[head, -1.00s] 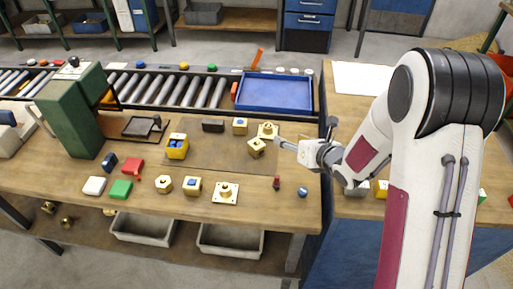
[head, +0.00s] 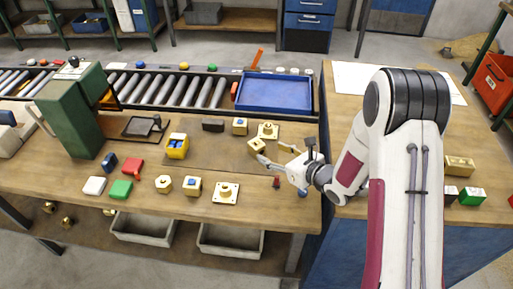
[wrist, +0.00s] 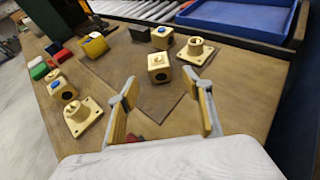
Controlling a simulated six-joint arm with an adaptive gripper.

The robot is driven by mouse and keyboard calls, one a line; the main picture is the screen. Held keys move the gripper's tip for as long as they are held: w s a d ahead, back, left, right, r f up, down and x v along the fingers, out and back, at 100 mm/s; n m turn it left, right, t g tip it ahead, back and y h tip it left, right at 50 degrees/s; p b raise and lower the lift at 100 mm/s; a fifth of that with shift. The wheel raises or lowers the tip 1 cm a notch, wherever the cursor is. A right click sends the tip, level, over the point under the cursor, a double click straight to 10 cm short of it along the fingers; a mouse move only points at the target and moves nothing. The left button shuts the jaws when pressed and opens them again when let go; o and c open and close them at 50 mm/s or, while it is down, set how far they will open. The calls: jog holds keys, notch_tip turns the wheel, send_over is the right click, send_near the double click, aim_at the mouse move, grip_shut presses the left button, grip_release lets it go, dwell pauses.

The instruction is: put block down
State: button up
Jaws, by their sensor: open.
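A brass block (head: 256,146) with a dark round hole in its face sits on the brown mat (head: 215,156) on the workbench, turned at an angle to the bench edge. In the wrist view the block (wrist: 158,68) lies just beyond my fingertips, roughly centred between them. My gripper (head: 274,153) is open and empty, to the right of the block in the head view. Both fingers show spread apart in the wrist view (wrist: 160,79), with a clear gap to the block.
A flanged brass part (head: 267,131) stands close behind the block, and another brass block (head: 239,126) is to its left. A second flanged part (head: 226,192) is at the front. A small red item (head: 276,182) is near my gripper. A blue tray (head: 276,93) lies behind.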

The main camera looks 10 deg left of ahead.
aim_at(260, 146)
jog(key=shift+x, duration=1.15)
jog(key=shift+w+a, duration=0.1)
jog(key=shift+x, duration=2.45)
jog(key=shift+a+r, duration=0.1)
jog(key=c, duration=1.4)
jog(key=shift+r, duration=0.1)
grip_shut()
